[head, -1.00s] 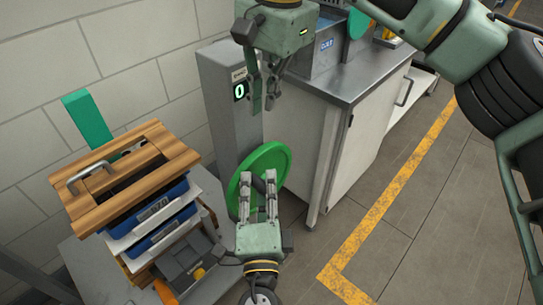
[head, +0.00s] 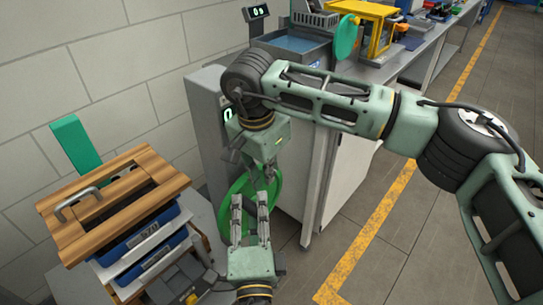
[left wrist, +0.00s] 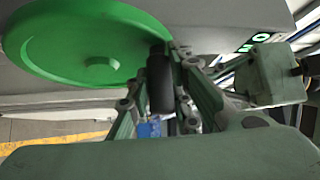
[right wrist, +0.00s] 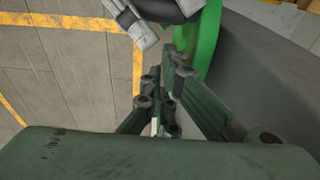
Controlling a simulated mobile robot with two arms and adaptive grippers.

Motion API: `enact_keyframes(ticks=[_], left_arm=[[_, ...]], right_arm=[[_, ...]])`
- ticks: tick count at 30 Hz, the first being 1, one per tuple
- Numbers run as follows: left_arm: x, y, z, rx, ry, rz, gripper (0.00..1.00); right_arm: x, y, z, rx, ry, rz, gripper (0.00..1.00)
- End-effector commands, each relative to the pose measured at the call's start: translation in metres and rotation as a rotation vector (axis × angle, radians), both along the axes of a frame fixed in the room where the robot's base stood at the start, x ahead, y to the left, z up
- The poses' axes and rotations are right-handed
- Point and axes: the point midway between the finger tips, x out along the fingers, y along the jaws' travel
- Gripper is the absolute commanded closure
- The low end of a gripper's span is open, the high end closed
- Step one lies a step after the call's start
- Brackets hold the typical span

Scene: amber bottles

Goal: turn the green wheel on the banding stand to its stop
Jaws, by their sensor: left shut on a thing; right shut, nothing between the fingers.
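The green wheel (head: 238,192) is mounted on the side of the grey banding stand (head: 204,125), low down. In the left wrist view, the wheel (left wrist: 75,45) carries a dark cylindrical handle (left wrist: 160,82) near its rim. My left gripper (head: 250,198) is at the wheel, shut on this handle. My right gripper (head: 270,175) hangs just above the left fingers, close to the wheel's upper right edge. It is shut and empty; in the right wrist view its fingertips (right wrist: 172,55) are beside the green rim (right wrist: 205,40). I cannot tell whether they touch it. The stand's display (head: 227,113) is partly hidden.
At left, a wooden frame (head: 72,235) with a metal handle lies on stacked blue trays (head: 150,262); a green upright plate (head: 75,145) stands behind. A bench (head: 345,150) is behind the stand. Grey floor with a yellow line (head: 375,230) is clear at right.

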Motion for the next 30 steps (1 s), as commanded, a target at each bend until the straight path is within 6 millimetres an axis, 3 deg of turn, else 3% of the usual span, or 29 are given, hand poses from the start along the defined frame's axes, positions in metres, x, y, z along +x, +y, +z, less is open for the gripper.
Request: enact_keyframes(ticks=[28, 29, 30], left_arm=[[0.0, -0.003, -0.004, -0.004, 0.007, -0.009, 1.0], [0.0, -0.003, -0.004, -0.004, 0.007, -0.009, 0.8], [0.0, -0.003, -0.004, -0.004, 0.006, -0.009, 0.76]], right_arm=[[-0.028, 0.02, -0.012, 0.003, 0.008, 0.006, 1.0], [-0.029, 0.021, -0.012, 0.004, 0.008, 0.007, 1.0], [-0.029, 0.021, -0.013, 0.003, 0.009, 0.008, 1.0]])
